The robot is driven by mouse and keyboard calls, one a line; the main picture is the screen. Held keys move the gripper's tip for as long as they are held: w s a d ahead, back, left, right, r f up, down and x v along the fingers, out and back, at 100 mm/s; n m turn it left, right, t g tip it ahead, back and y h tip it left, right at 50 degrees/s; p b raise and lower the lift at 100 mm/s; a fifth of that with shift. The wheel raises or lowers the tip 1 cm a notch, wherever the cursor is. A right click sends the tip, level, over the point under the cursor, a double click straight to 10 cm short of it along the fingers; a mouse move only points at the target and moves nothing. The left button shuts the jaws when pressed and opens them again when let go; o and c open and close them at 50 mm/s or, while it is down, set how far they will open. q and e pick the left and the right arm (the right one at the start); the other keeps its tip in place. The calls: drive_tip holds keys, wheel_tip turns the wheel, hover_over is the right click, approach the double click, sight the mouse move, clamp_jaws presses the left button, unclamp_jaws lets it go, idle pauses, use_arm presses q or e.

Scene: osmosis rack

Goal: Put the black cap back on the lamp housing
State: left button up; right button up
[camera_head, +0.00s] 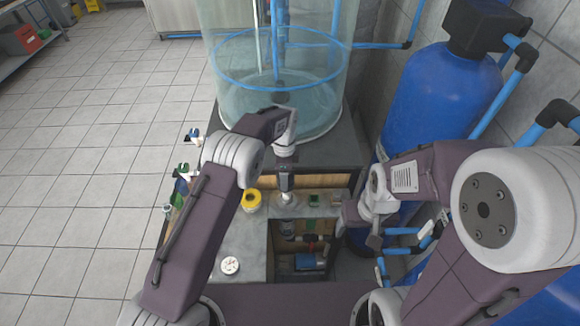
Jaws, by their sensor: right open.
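My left gripper (286,190) points down over the counter, above a pale round item (286,201). Its fingertips are too small and dark to tell whether it is open or shut, or whether it holds anything. My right gripper (359,230) is open, with its fingers apart, at the right edge of the cabinet opening. I see nothing between them. In the opening, a dark horizontal part with a red piece (311,246) lies across the interior. I cannot tell whether it belongs to the lamp housing. I cannot make out the black cap for sure.
A yellow ring-shaped item (251,200) and a white dish (230,265) are on the grey counter (240,242). A clear tank (272,95) stands behind. Blue cylinders (440,100) and pipes crowd the right side.

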use_arm(q)
drive_tip(key=shift+s+a, duration=0.1)
drive_tip(key=f, duration=0.1)
drive_tip(key=f+b, duration=0.1)
drive_tip(key=d+f+b, duration=0.1)
drive_tip(key=shift+w, duration=0.35)
drive_tip(key=shift+a+f+b, duration=0.1)
drive_tip(key=shift+f+b, duration=0.25)
drive_tip(key=shift+b, duration=0.05)
drive_tip(key=shift+s+a+r, duration=0.15)
drive_tip(key=shift+f, duration=0.2)
